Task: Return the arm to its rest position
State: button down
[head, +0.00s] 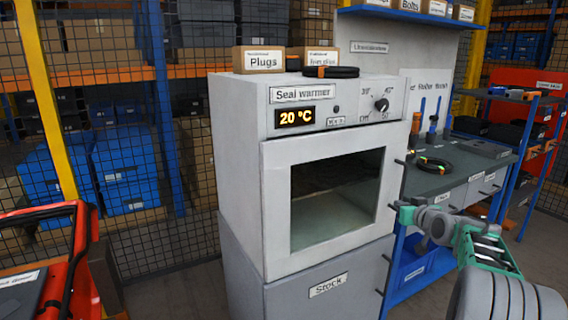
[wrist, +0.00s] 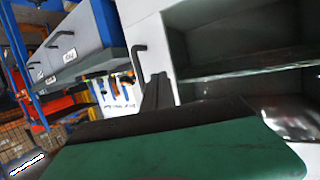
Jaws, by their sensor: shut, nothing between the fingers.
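My gripper (head: 404,212) is in front of the right edge of the seal warmer (head: 275,180), at the lower right of the head view. My green and grey arm reaches in from the right. In the wrist view the dark fingers of my gripper (wrist: 157,92) are together with nothing between them. Behind them is a pale panel with a black handle (wrist: 141,62). The head view does not show clearly whether the gripper touches the warmer. The warmer's windowed door (head: 330,195) looks shut, and its display (head: 295,117) reads 20 °C.
The stock cabinet (head: 325,285) stands under the warmer. A workbench (head: 450,165) with drawers and a black cable coil is at the right, close behind my arm. A red cart (head: 45,260) is at the lower left. Grey floor shows between.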

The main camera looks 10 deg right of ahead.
jog(key=s+a+r+n+g+y+p, duration=0.1)
jog(key=s+a+r+g+p, duration=0.15)
jog(key=a, duration=0.55)
jog(key=s+a+r+g+p, duration=0.1)
jog(key=s+a+r+p, duration=0.15)
jog(key=a, duration=0.45)
jog(key=s+a+f+g+p, duration=0.1)
jog(key=s+a+g+p, duration=0.3)
jog(key=s+a, duration=0.4)
jog(key=s+a+f+g+p, duration=0.1)
jog(key=s+a+g+p, duration=0.3)
jog(key=s, duration=1.9)
jog(key=a+p, duration=0.1)
jog(key=a, duration=0.3)
jog(key=shift+s, duration=0.25)
